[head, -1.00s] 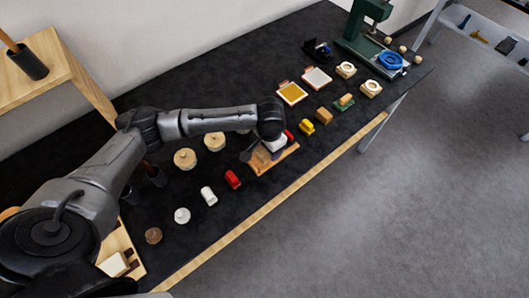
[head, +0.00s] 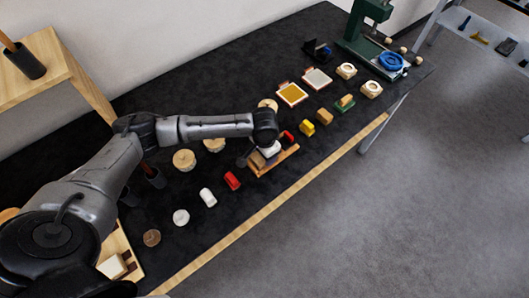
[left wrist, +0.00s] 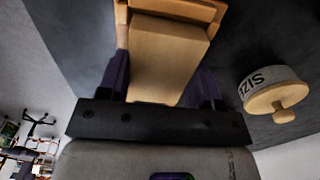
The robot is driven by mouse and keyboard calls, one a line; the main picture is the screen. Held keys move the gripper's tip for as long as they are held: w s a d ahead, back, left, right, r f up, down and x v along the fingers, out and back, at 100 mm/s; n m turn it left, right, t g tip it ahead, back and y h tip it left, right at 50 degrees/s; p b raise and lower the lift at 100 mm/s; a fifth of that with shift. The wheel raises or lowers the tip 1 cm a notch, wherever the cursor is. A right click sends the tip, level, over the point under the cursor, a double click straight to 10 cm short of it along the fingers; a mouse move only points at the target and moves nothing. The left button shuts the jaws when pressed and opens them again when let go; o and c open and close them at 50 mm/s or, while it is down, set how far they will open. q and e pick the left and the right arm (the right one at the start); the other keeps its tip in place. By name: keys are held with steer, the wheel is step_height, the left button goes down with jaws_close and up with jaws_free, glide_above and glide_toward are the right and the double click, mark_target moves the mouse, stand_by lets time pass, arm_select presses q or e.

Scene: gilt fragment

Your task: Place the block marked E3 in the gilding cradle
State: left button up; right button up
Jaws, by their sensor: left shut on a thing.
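My left gripper (head: 258,157) is low over the wooden gilding cradle (head: 288,156) near the table's front edge. In the left wrist view, its dark fingers (left wrist: 165,85) are shut on a plain pale wooden block (left wrist: 165,58). The face of the block that shows carries no mark, so I cannot read E3. The cradle's wooden walls (left wrist: 217,12) show just beyond the block's far end. I cannot tell whether the block touches the cradle floor. My wrist hides much of the cradle in the head view. My right gripper is not in view.
Red (head: 232,181) and white (head: 208,197) blocks stand left of the cradle; red (head: 287,137) and yellow (head: 307,128) ones stand right. A lidded, lettered jar (left wrist: 265,90) is beside the gripper. A green press (head: 372,25) stands at the far end.

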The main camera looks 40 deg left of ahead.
arm_select(q)
steer(key=o, duration=1)
steer(key=shift+f, duration=0.15)
step_height(320, 180, up, 12)
steer(key=p, duration=0.2)
steer(key=shift+r, duration=0.2)
